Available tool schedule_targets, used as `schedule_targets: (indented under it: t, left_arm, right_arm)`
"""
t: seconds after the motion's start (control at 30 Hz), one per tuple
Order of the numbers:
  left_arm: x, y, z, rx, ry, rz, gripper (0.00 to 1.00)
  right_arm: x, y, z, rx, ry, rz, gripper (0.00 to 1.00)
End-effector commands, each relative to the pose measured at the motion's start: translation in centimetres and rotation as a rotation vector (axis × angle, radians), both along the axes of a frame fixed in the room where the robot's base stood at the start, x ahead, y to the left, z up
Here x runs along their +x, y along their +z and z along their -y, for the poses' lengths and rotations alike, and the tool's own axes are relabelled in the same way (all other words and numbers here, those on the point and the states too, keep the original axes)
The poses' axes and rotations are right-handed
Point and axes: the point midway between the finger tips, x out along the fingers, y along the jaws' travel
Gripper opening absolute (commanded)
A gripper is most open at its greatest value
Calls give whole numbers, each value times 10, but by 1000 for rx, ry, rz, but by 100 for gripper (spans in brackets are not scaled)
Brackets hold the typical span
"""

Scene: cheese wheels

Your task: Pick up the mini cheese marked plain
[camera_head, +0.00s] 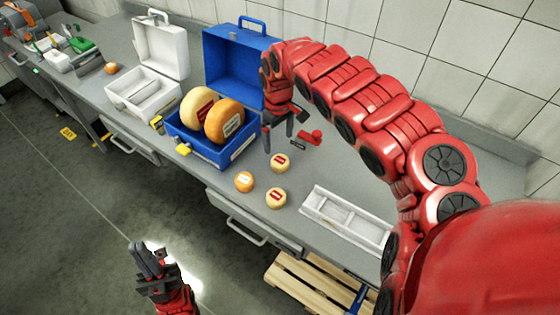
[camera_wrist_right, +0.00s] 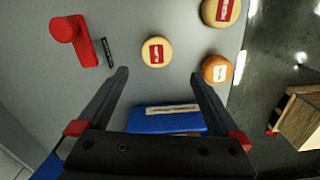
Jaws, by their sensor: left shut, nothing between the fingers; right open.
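Three mini cheeses lie on the grey counter; their label text is too small to read, so I cannot tell which is plain. A pale one with a red label (camera_head: 280,162) lies nearest my right gripper (camera_head: 279,138). An orange one with a white label (camera_head: 244,181) and another pale one with a red label (camera_head: 276,197) lie nearer the front edge. In the right wrist view, the nearest pale cheese (camera_wrist_right: 156,51) is just beyond the open fingers (camera_wrist_right: 158,75), roughly centred between them; nothing is held. My left gripper (camera_head: 149,252) is shut and empty over the floor.
An open blue case (camera_head: 207,152) holds two large cheese wheels left of my right gripper. A red handled object (camera_head: 311,137) and a small black piece (camera_head: 298,145) lie to its right. A white tray (camera_head: 345,218) is farther right. An open white case (camera_head: 133,92) stands left.

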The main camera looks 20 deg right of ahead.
Motion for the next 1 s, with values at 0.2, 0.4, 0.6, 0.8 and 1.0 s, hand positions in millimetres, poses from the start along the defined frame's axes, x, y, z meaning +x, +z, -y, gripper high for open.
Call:
schedule_targets:
  t: [0.2,0.4,0.6,0.8,1.0]
  left_arm:
    - [0,-13,0,0,0,-1,0]
    - [0,-21,0,0,0,0,0]
    - [0,-13,0,0,0,0,0]
    - [0,1,0,0,0,0,0]
    - [0,4,0,0,0,0,0]
  right_arm:
    - [-1,-42,-2,1,2,-2,100]
    - [1,-62,-1,2,2,4,100]
    - [0,-69,1,4,1,1,100]
    - [1,-90,4,5,1,3,100]
    - [2,-109,4,3,2,4,100]
